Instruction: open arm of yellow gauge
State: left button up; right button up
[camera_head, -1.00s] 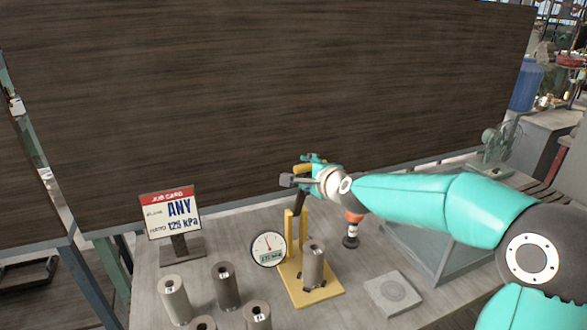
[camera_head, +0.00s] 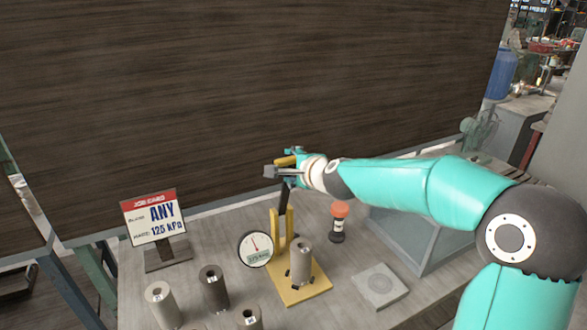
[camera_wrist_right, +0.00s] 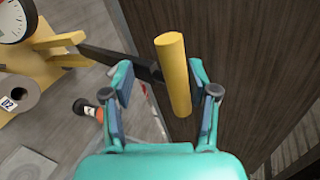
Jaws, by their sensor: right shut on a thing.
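The yellow gauge has a yellow base (camera_head: 305,290), a yellow post (camera_head: 282,235) and a round white dial (camera_head: 255,248). Its dark arm (camera_head: 284,197) rises steeply from the post top to a yellow handle (camera_head: 286,161). My right gripper (camera_head: 281,164) is shut on this handle. In the right wrist view the handle (camera_wrist_right: 173,75) lies between the fingers, and the dark arm (camera_wrist_right: 120,62) runs left to the post. A grey clay cylinder (camera_head: 301,262) stands upright on the base. My left gripper is not in view.
A job card (camera_head: 154,217) stands left, with several clay cylinders (camera_head: 214,288) in front of the gauge. A red-topped dark tool (camera_head: 338,222) stands right of it. A square grey slab (camera_head: 380,284) lies right. A large dark panel (camera_head: 250,90) rises close behind.

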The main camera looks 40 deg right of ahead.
jog(key=shift+f, duration=0.1)
jog(key=shift+s+a+r, duration=0.1)
jog(key=shift+s+r, duration=0.1)
jog(key=shift+s, duration=0.3)
jog(key=v, duration=1)
jog(key=shift+s+r, duration=0.25)
jog(key=shift+s, duration=0.1)
jog(key=shift+s+a, duration=0.1)
